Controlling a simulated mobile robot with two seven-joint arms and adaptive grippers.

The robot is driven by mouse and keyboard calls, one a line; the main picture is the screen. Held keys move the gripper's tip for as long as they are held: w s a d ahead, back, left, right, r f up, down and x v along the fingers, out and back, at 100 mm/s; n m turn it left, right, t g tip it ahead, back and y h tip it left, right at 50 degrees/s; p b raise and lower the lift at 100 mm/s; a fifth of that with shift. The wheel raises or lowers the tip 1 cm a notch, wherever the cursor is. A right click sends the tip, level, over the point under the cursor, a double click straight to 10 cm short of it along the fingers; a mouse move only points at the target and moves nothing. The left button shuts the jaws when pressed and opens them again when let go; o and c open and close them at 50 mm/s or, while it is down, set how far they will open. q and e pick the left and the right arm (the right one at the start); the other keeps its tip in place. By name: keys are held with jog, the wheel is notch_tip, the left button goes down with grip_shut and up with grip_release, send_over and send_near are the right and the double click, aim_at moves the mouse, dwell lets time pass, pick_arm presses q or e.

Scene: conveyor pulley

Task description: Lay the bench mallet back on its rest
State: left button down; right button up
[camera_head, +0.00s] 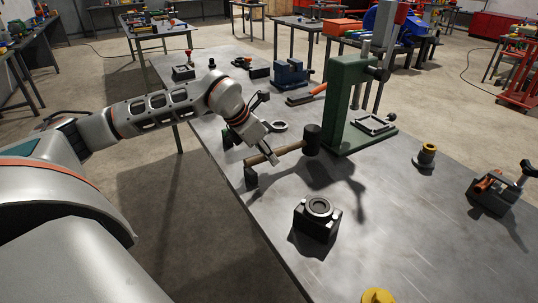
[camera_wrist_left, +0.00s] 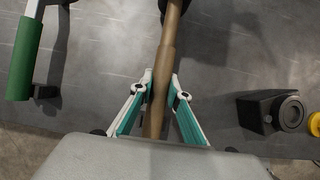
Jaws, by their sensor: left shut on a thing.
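The bench mallet has a dark head (camera_head: 312,139) and a wooden handle (camera_head: 287,150). My left gripper (camera_head: 268,154) is shut on the handle, with the head pointing right in the head view. The mallet looks raised above the metal bench, with its shadow beside it. In the left wrist view the handle (camera_wrist_left: 167,50) runs between the fingers of my left gripper (camera_wrist_left: 161,92); the head is mostly cut off at the top. A dark upright piece (camera_head: 250,177) stands below the handle's end at the bench edge; I cannot tell whether it is the rest. My right gripper is not in view.
A green press (camera_head: 342,108) stands just beyond the mallet head. A dark bearing block (camera_head: 318,217) sits nearer; it also shows in the wrist view (camera_wrist_left: 262,112). A grey ring (camera_head: 279,126) lies behind the handle.

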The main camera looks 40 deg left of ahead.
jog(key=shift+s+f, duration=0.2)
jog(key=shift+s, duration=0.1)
pick_arm(q)
jog(key=shift+f+b, duration=0.35)
jog(key=shift+f, duration=0.2)
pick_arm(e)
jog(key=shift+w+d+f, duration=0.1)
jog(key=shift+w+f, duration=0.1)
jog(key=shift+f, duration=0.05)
pick_arm(q)
jog(key=shift+f, duration=0.25)
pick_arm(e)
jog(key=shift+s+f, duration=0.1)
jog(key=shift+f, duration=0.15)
pick_arm(q)
jog(key=shift+f, duration=0.15)
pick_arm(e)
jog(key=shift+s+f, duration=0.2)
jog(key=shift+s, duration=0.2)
pick_arm(q)
jog(key=c, duration=1.8)
grip_release()
jog(key=shift+c, duration=0.2)
jog(key=shift+f, duration=0.1)
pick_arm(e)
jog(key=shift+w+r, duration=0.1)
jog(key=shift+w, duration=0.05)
